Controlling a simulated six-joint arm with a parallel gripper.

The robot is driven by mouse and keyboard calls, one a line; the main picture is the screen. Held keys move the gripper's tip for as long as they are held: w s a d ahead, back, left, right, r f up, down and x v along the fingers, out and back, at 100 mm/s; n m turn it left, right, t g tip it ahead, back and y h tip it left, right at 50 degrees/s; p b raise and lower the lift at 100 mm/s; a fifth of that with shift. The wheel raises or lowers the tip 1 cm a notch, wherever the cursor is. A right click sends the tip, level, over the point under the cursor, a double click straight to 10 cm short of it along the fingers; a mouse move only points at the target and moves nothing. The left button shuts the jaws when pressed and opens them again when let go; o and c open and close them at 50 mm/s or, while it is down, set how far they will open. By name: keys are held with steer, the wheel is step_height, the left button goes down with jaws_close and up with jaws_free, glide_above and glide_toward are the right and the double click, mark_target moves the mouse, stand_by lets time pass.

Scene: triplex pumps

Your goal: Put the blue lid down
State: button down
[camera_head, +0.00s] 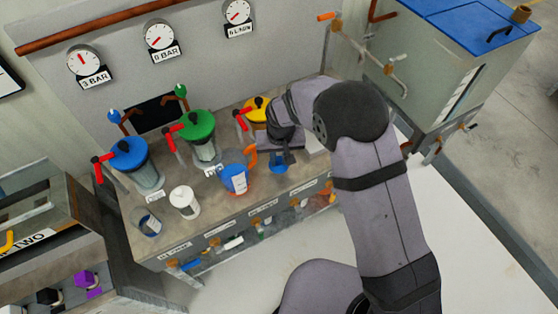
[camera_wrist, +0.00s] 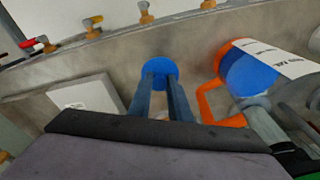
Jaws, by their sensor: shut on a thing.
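The blue lid (camera_head: 277,167) is a small round blue piece below my gripper (camera_head: 285,157), over the right part of the bench top. In the wrist view the blue lid (camera_wrist: 160,67) is a flat disc at the tips of my gripper's two dark fingers (camera_wrist: 161,88). The fingers are shut on it. I cannot tell whether its underside touches the bench (camera_wrist: 205,60).
A jug with an orange handle (camera_head: 235,178) stands just left of the lid. A pale flat block (camera_wrist: 88,103) lies on its other side. A white jar (camera_head: 184,201) and an open clear container (camera_head: 146,222) stand farther left. Coloured-top vessels line the back.

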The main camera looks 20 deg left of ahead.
mark_target(280, 170)
steer(key=shift+f, duration=1.2)
steer(key=shift+f, duration=0.1)
steer(key=shift+f, duration=0.15)
steer(key=c, duration=1.6)
jaws_free()
steer(key=shift+c, duration=0.2)
steer(key=shift+r, duration=0.85)
step_height(280, 170, up, 11)
steer(key=s+b, duration=0.1)
steer(key=b, duration=0.1)
steer(key=shift+s+d+f, duration=0.15)
steer(key=shift+s+d, duration=0.15)
steer(key=shift+d, duration=0.05)
steer(key=shift+d, duration=0.1)
